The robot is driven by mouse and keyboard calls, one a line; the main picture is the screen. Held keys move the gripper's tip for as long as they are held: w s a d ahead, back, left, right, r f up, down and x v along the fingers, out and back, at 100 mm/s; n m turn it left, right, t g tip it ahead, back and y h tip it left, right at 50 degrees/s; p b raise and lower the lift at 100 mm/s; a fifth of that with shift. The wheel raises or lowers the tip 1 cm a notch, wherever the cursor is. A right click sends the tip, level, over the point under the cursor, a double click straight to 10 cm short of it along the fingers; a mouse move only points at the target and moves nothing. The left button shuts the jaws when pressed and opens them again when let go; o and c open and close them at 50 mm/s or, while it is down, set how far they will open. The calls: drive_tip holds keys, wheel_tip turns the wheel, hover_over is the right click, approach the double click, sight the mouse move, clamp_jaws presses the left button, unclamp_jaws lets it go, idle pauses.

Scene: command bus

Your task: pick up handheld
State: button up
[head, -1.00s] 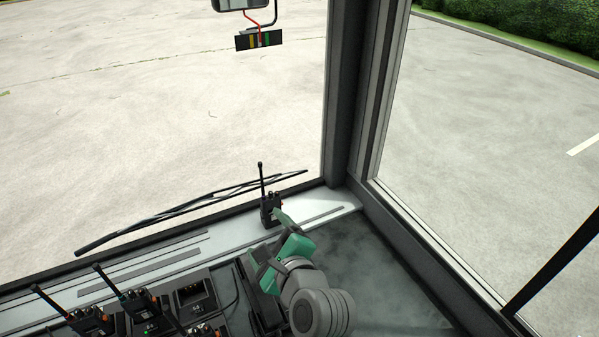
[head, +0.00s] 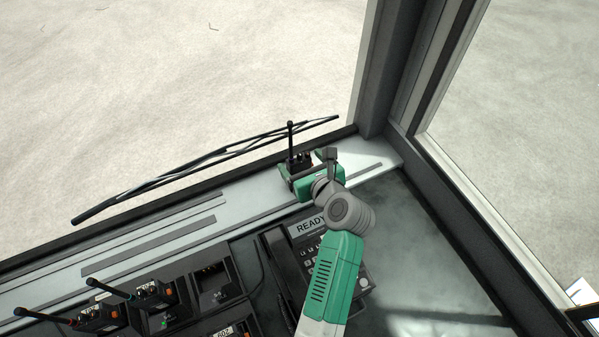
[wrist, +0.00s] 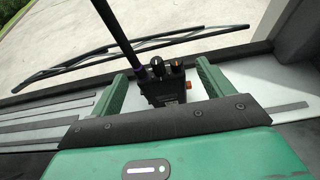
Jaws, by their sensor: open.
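A black handheld radio (head: 299,161) with an upright antenna stands on the light ledge below the windscreen, near the corner pillar. In the wrist view the handheld (wrist: 165,88) shows its knobs, antenna and an orange button between my two green fingers. My gripper (head: 297,180) is open at the handheld; in the wrist view my gripper (wrist: 165,85) has one finger on each side of it. Gaps show between the handheld and both fingers. The lower part of the handheld is hidden behind my gripper's palm.
Other radios (head: 158,292) sit in chargers at the lower left, beside an empty charger slot (head: 213,280). A desk phone (head: 300,258) marked READY lies under my arm. The wiper (head: 205,165) is behind the glass. The dark pillar (head: 385,75) stands right of the handheld.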

sight(296, 157)
drive_tip(key=x, duration=0.4)
drive_tip(key=shift+w+f, duration=0.1)
drive_tip(key=shift+f, duration=0.1)
drive_tip(key=shift+c, duration=0.4)
drive_tip(key=c, duration=1.4)
wheel_tip(296, 157, up, 10)
drive_tip(key=shift+r, duration=0.1)
drive_tip(key=shift+c, duration=0.2)
